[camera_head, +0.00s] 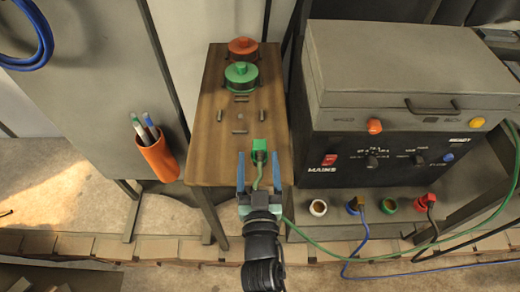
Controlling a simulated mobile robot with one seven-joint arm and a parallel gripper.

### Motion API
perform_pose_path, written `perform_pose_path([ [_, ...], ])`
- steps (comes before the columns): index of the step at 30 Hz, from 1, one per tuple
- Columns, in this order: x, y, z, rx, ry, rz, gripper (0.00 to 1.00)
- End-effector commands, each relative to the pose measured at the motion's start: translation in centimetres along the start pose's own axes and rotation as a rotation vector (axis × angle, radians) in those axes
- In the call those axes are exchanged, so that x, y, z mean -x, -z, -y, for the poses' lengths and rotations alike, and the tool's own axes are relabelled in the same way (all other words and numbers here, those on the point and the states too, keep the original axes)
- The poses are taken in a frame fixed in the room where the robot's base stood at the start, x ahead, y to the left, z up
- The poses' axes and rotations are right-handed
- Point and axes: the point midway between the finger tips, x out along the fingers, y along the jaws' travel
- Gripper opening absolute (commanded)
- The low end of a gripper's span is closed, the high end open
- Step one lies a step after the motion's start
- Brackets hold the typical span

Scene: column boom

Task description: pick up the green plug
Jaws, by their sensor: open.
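The green plug (259,146) lies on the wooden table (212,160), near its front right part. A green cable (256,178) runs from the plug back towards me between the fingers of my gripper (258,156). My gripper is open, with one blue finger on each side, and its tips are around the near end of the plug. I see a gap between the fingers and the plug. The height of the fingertips above the tabletop is hard to tell from this view.
Green (241,74) and red (243,47) round fittings sit at the table's back. A panelled machine (395,150) stands close at right, with coloured sockets below. An orange cup (158,160) with pens hangs at left.

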Motion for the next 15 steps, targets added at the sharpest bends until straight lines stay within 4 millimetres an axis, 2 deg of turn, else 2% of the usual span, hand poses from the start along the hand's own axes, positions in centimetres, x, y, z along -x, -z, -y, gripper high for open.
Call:
perform_pose_path([
  [3,-1.5,0.1,0.0,0.0,0.001,0.0,0.74],
  [11,-3.0,0.3,-0.1,0.001,-0.001,0.0,0.74],
  [15,-4.8,0.7,-0.4,0.001,0.0,-0.001,0.74],
])
